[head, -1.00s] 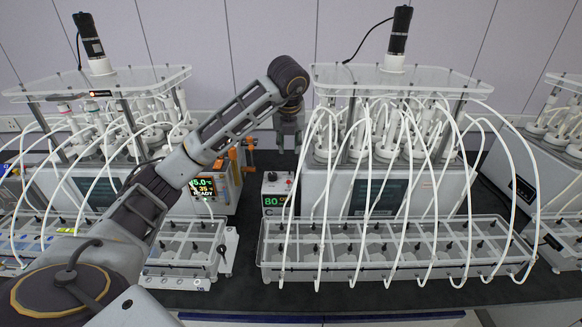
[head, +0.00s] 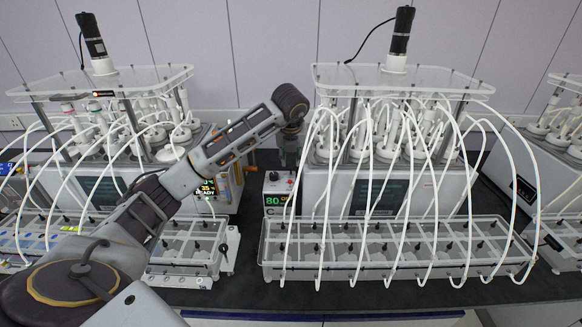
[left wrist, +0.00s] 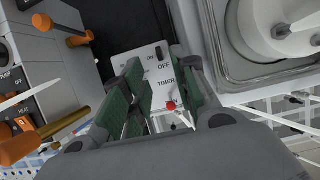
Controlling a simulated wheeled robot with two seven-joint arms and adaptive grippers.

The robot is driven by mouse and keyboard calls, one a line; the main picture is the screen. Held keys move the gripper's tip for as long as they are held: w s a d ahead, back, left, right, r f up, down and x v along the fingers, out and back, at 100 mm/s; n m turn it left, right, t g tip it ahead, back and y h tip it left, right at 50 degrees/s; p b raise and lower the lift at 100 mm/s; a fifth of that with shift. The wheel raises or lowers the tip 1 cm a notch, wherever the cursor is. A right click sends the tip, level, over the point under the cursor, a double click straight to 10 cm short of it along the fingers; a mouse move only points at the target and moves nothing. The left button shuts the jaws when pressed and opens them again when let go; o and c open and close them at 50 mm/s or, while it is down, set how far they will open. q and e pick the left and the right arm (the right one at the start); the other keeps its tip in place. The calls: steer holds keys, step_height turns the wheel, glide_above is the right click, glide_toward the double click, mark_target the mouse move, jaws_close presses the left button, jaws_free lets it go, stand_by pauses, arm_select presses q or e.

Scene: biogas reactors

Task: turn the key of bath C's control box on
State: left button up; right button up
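A small control box (head: 276,198) with a green "80" display stands between the left unit and the middle bath in the head view. Its pale top (left wrist: 150,68) fills the middle of the left wrist view, with ON, OFF and TIMER labels, a small dark part (left wrist: 158,53) by ON/OFF and a red button (left wrist: 171,106). I cannot tell whether the dark part is the key. My left gripper (left wrist: 160,92) is open over the box top, its green-padded fingers apart with nothing between them. In the head view this gripper (head: 287,155) points down behind the wrist. My right gripper is out of view.
The middle bath (head: 325,190) with looping white tubes stands right of the box. A lit pump unit (head: 222,190) with orange parts stands close on the left. Clear trays (head: 390,270) line the front. Dark bench top (head: 245,270) is bare between the trays.

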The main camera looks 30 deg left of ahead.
mark_target(291, 169)
arm_select(q)
steer(key=shift+p+x, duration=0.45)
steer(key=shift+x, duration=2.95)
steer(key=shift+c, duration=0.4)
jaws_close()
